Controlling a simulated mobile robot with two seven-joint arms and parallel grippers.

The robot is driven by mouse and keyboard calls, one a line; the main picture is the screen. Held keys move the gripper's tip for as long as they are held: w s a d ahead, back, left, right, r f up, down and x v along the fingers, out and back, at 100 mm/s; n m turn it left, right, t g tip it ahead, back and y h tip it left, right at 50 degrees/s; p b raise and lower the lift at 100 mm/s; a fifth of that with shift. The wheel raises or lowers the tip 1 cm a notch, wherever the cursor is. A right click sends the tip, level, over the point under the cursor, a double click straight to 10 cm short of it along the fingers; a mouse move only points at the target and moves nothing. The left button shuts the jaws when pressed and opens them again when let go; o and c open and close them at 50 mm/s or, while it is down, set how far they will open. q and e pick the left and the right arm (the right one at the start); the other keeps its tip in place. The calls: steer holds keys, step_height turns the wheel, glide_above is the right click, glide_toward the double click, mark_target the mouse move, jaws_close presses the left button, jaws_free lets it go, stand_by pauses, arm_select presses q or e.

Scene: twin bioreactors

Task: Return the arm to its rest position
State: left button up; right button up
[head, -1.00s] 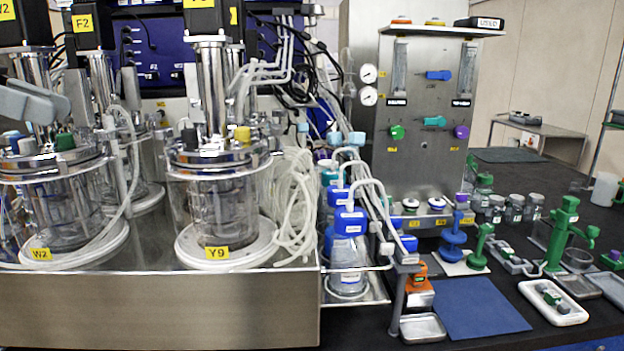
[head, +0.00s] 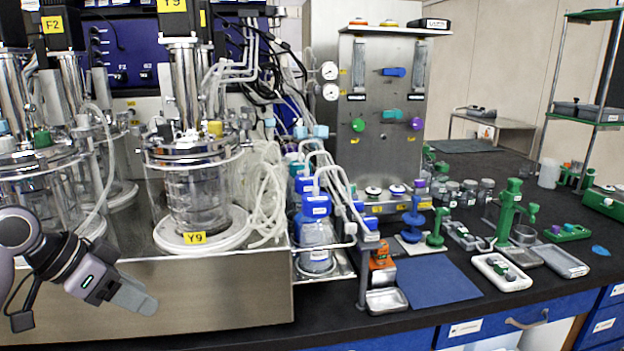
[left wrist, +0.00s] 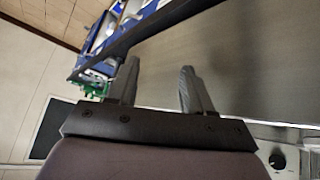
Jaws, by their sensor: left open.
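My left arm comes in at the lower left of the head view. Its gripper (head: 140,298) hangs in front of the steel front of the bioreactor base (head: 225,300), below the vessel labelled Y9 (head: 190,200). In the left wrist view the two grey fingers (left wrist: 158,88) stand apart with nothing between them. The gripper is open and empty. My right gripper is not in either view.
Tubing (head: 268,190) and blue-capped bottles (head: 316,230) stand right of the vessels. A steel gas panel (head: 385,110) rises behind. The black bench holds a blue mat (head: 435,281), a white tray (head: 500,272) and a green press (head: 508,215). Drawers (head: 500,325) lie below the bench edge.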

arm_select(q)
steer(key=s+d+f+n+y, duration=0.1)
steer(key=s+d+f, duration=0.2)
steer(key=s+f, duration=0.35)
steer(key=s+d+f+n+y, duration=0.1)
steer(key=s+d+f, duration=0.2)
steer(key=f, duration=0.7)
steer(key=s+d+f+n+g+y, duration=0.1)
steer(key=s+f+n+y, duration=0.15)
steer(key=s, duration=0.55)
steer(key=s+f+n+y, duration=0.1)
steer(key=s+f, duration=0.3)
steer(key=s, duration=0.4)
steer(key=w+d+f+t+h, duration=0.2)
steer(key=w+f+t, duration=0.4)
steer(key=f, duration=0.3)
steer(key=shift+w+d+t, duration=0.15)
steer(key=shift+d+t, duration=0.2)
steer(key=shift+t, duration=0.05)
